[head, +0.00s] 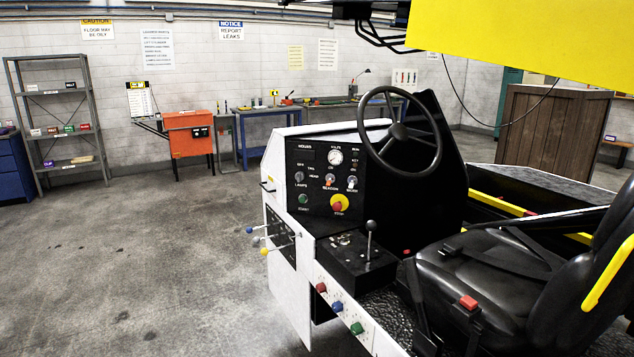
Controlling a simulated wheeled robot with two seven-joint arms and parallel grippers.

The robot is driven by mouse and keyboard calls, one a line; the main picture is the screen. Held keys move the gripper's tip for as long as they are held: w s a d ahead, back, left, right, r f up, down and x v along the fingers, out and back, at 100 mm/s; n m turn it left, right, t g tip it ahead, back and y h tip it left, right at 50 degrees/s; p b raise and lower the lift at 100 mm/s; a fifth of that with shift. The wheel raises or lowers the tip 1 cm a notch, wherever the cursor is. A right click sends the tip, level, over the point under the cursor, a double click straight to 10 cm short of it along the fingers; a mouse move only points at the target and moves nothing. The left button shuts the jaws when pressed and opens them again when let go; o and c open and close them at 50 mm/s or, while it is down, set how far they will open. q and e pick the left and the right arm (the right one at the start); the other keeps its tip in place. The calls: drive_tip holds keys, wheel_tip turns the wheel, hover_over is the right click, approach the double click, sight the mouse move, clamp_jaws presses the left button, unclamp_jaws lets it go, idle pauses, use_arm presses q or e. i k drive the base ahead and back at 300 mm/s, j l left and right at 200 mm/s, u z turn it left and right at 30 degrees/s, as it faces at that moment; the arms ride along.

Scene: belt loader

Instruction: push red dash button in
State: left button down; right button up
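The black dash panel (322,170) of the belt loader faces me left of the steering wheel. Low on it, a round red button (338,206) sits on a yellow disc, with small lettering under it. From this angle I cannot tell whether it stands out or is pushed in. Another red knob (321,287) sits on the white side panel below, beside a blue knob (337,307) and a green knob (357,328). Neither of my grippers is in view.
The steering wheel (398,130) and a black-knobbed lever (370,226) stand right of the button. The black seat (500,265) fills the lower right. Small coloured levers (262,240) stick out at the left side. Open floor (140,270) lies left.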

sight(335, 206)
drive_tip(key=i+j, duration=0.3)
drive_tip(key=i, duration=0.15)
drive_tip(key=i+j+u, duration=0.1)
drive_tip(key=i+j, duration=0.15)
drive_tip(key=i, duration=0.2)
drive_tip(key=i+j+u, duration=0.1)
drive_tip(key=i+j, duration=0.15)
drive_tip(key=i, duration=0.25)
drive_tip(key=i+j, duration=0.2)
drive_tip(key=i, duration=0.25)
